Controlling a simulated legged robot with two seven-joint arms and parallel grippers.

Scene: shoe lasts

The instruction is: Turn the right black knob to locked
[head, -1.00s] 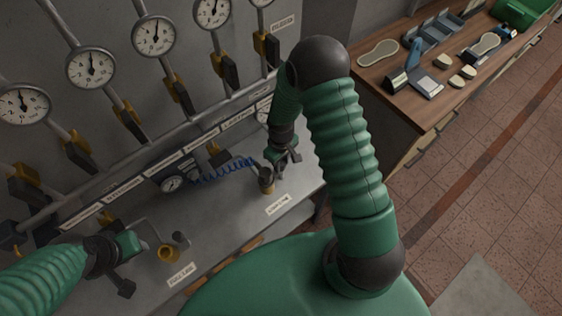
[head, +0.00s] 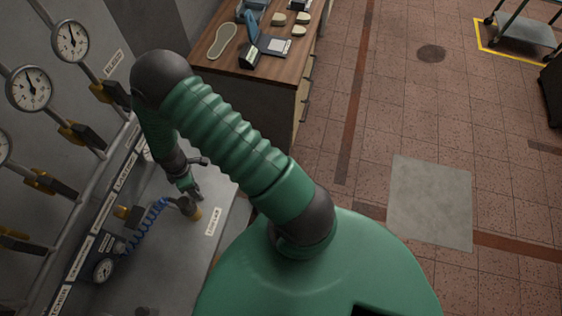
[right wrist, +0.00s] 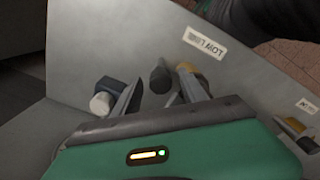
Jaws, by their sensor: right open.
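A brass fitting with a dark top (head: 187,206) stands on the grey bench beside a label. My right gripper (head: 194,191) is just behind it in the head view, pointing down. In the right wrist view my right gripper (right wrist: 157,92) is open. A dark round post or knob (right wrist: 160,76) shows between its fingers, not clasped. A brass part (right wrist: 187,70) shows by the right fingertip, and a pale-capped part (right wrist: 101,103) lies left of the left finger. I cannot tell which of these is the right black knob, or its setting. My left gripper is out of view.
Pressure gauges (head: 30,88) and black-and-yellow valve handles (head: 108,90) line the wall at left. A coiled blue hose (head: 148,222) runs to the fitting. A wooden workbench (head: 281,68) with tools and lasts stands behind.

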